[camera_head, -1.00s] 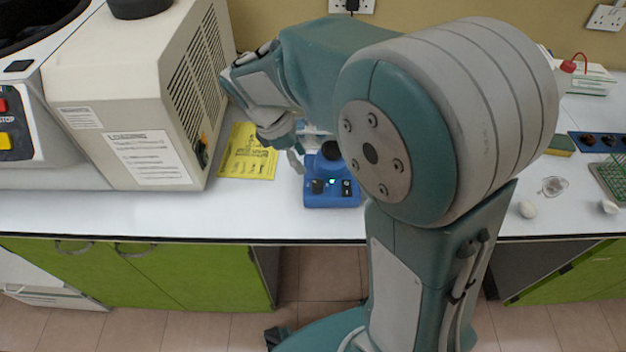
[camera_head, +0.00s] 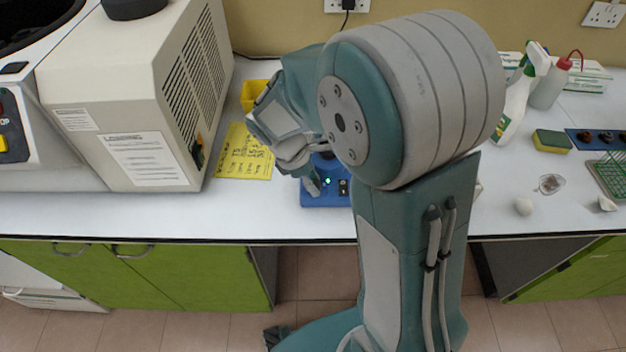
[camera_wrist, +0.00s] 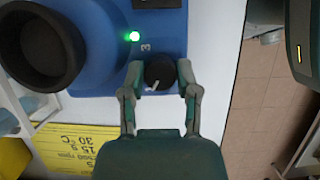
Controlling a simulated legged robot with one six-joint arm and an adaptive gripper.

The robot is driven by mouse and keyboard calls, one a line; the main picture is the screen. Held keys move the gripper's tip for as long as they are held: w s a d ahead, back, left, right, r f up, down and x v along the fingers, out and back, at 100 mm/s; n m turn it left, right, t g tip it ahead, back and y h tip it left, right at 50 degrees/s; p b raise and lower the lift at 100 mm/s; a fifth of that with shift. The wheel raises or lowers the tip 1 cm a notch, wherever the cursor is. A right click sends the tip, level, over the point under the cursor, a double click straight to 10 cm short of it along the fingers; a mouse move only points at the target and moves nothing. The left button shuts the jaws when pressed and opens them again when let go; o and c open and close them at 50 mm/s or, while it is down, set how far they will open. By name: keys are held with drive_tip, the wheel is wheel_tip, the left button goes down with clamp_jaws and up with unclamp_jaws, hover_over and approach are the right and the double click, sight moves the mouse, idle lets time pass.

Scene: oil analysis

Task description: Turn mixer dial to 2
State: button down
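The blue mixer (camera_head: 322,200) stands on the white counter, partly hidden by my arm in the head view. In the wrist view its blue body (camera_wrist: 110,72) shows a black cup-shaped top (camera_wrist: 42,48), a lit green light (camera_wrist: 134,36) and a black dial (camera_wrist: 160,72) with a white pointer. A digit that looks like 3 is printed beside the dial. My gripper (camera_wrist: 162,76) has one finger on each side of the dial, close to it or touching; I cannot tell whether they press on it. In the head view the gripper (camera_head: 312,187) is at the mixer's front left.
A yellow note (camera_head: 243,155) lies left of the mixer, beside a large beige machine (camera_head: 140,110). A spray bottle (camera_head: 517,95), a sponge (camera_head: 551,141) and a green rack (camera_head: 612,178) are at the right. The counter's front edge is close to the mixer.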

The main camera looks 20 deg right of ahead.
drive_tip(key=shift+m, duration=0.3)
drive_tip(key=m+g, duration=0.1)
drive_tip(key=m, duration=0.1)
drive_tip(key=m+y, duration=0.1)
drive_tip(key=m, duration=0.2)
drive_tip(key=shift+w+g, duration=0.15)
drive_tip(key=shift+g, duration=0.25)
drive_tip(key=m+y, duration=0.1)
drive_tip(key=m, duration=0.2)
drive_tip(key=m+g+y, duration=0.1)
drive_tip(key=m, duration=0.2)
drive_tip(key=shift+d, duration=0.1)
idle(0.4)
drive_tip(key=c, duration=0.6)
unclamp_jaws()
